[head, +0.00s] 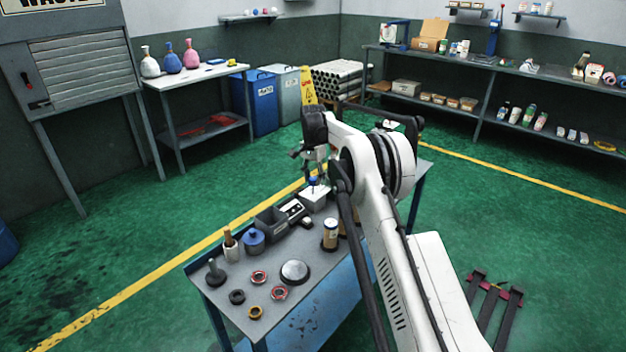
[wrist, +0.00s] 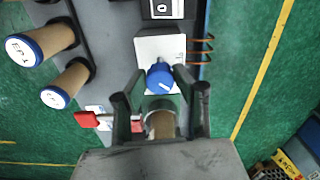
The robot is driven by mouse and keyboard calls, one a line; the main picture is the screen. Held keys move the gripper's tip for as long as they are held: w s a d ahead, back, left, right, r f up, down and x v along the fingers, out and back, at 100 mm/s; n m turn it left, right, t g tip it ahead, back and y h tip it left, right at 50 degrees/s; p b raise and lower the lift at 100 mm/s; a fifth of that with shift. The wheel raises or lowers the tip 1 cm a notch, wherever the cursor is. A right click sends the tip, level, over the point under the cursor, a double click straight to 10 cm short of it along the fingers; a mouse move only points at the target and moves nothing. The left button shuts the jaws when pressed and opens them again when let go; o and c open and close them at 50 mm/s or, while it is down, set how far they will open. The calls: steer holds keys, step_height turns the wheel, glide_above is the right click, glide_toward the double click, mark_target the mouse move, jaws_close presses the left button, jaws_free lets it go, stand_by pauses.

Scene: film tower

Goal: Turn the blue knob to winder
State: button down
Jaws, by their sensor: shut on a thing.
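The blue knob (wrist: 159,77) sits on a white box (wrist: 160,48) in the wrist view, with a pale pointer mark on its face. Small lettering near the box's right edge is too small to read. My gripper (wrist: 160,88) has its dark fingers on either side of the knob and is shut on it. In the head view the blue knob (head: 313,181) shows just below my gripper (head: 315,172), on top of the white box (head: 313,200) at the bench's far end. Fingers partly hide the knob's sides.
The grey bench (head: 222,300) also bears a black device (head: 280,222), a blue pot (head: 254,241), a round disc (head: 295,272) and several rings. Copper-coloured prongs (wrist: 201,50) stick out beside the box.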

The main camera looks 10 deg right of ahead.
mark_target(313, 178)
steer(key=c, duration=1.4)
jaws_free()
steer(key=shift+o, duration=0.2)
steer(key=shift+r, duration=0.1)
step_height(313, 178, up, 12)
